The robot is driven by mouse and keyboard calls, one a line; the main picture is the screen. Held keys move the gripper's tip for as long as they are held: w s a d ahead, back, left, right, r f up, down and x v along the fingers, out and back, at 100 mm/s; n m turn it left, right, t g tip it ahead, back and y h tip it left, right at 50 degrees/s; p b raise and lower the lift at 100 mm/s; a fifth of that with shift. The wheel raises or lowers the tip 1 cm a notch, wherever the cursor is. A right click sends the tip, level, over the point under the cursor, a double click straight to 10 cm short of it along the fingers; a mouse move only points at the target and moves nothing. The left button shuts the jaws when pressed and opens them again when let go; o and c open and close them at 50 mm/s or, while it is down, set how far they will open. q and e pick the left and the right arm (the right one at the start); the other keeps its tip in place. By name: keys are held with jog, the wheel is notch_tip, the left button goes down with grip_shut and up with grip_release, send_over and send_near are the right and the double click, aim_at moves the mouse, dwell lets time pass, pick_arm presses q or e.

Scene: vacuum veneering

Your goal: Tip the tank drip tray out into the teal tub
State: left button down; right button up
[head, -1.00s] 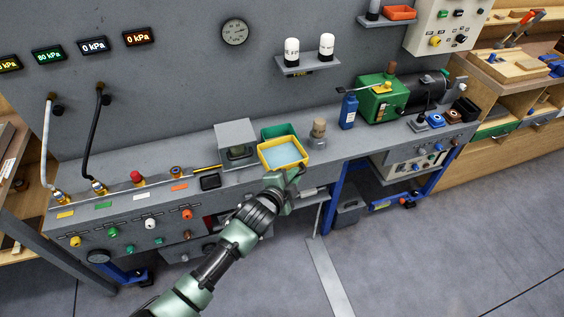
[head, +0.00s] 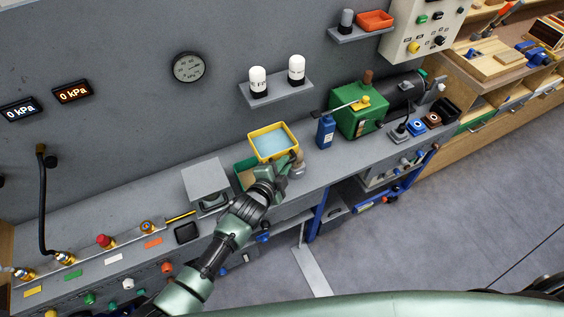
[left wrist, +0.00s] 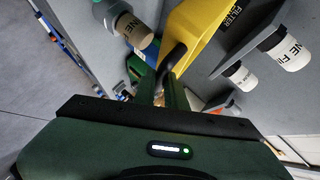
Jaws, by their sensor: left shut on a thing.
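The drip tray is a yellow, open rectangular tray (head: 292,152) with pale blue liquid in it. My left gripper (head: 290,163) is shut on its dark handle and holds the tray up over the back of the bench. It looks about level. In the left wrist view the tray's yellow side (left wrist: 195,38) and the handle between the fingers (left wrist: 168,82) show close up. The green-teal tub (head: 239,173) stands on the bench, below and left of the tray, partly hidden by my left gripper and the tray. My right gripper is not in view.
A grey box (head: 206,182) stands left of the tub. A stoppered jar (head: 297,170) is close right of my gripper, partly hidden. A blue bottle (head: 326,132) and green pump (head: 352,115) stand farther right. Two white filters sit on a wall shelf (head: 282,92) above.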

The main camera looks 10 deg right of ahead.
pick_arm(q)
jog(key=a+n+t+h+b, duration=0.1)
jog(key=n+t+b, duration=0.2)
jog(key=b, duration=0.6)
jog(key=s+a+f+n+t+h+b, duration=0.1)
jog(key=n+t+b, duration=0.3)
jog(key=b, duration=0.6)
jog(key=a+f+n+t+h+b, duration=0.1)
jog(key=n+b, duration=0.4)
jog(key=b, duration=0.5)
jog(key=shift+s+a+t+h, duration=0.2)
jog(key=shift+a+t, duration=0.2)
jog(key=shift+t, duration=0.25)
jog(key=shift+s+a+t+h, duration=0.15)
jog(key=shift+a+t, duration=0.2)
jog(key=shift+t, duration=0.3)
dwell(1.3)
